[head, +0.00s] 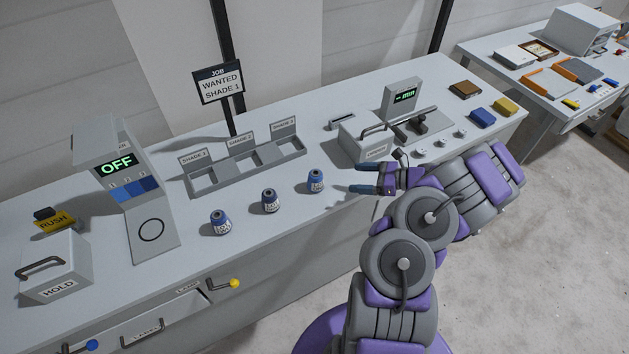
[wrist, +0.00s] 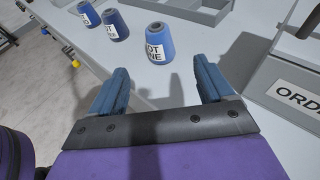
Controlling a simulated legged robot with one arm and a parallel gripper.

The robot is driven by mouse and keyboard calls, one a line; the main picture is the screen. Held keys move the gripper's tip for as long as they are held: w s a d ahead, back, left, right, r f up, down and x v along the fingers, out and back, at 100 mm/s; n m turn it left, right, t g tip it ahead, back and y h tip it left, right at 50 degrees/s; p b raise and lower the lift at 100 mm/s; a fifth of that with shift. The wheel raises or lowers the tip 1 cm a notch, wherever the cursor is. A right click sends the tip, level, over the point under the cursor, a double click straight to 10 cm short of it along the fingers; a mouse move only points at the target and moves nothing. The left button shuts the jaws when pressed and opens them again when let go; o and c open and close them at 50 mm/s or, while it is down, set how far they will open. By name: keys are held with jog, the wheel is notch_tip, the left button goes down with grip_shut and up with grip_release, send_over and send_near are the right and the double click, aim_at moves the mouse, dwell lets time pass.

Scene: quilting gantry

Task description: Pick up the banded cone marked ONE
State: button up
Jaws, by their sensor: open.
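Three blue cones with white labels stand upright in a row on the grey bench. The right-hand cone (head: 316,181) is nearest my gripper (head: 366,180). In the wrist view this cone (wrist: 158,43) is a lighter blue, and the visible part of its label reads "OT" over "NE". It stands just beyond my open fingertips (wrist: 161,68), roughly centred between them and not touching.
A box labelled "ORD..." (wrist: 285,85) stands close to my right finger. A device reading "OFF" (head: 117,165) is at left. Bare bench surrounds the cones.

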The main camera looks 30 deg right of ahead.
jog(key=b, duration=0.1)
send_near(316, 172)
jog(key=w+a+f, duration=0.2)
jog(key=w+f, duration=0.1)
jog(key=shift+a+f, duration=0.2)
jog(key=shift+a, duration=0.15)
jog(key=shift+a+r+b+x, duration=0.15)
jog(key=shift+b+x, duration=0.1)
jog(key=shift+x, duration=0.65)
jog(key=shift+r+b+x, duration=0.2)
jog(key=shift+x, duration=0.75)
jog(key=shift+a+r+b+x, duration=0.15)
jog(key=shift+b+x, duration=0.1)
jog(key=shift+x, duration=0.65)
jog(key=c, duration=1.1)
jog(key=shift+r, duration=0.1)
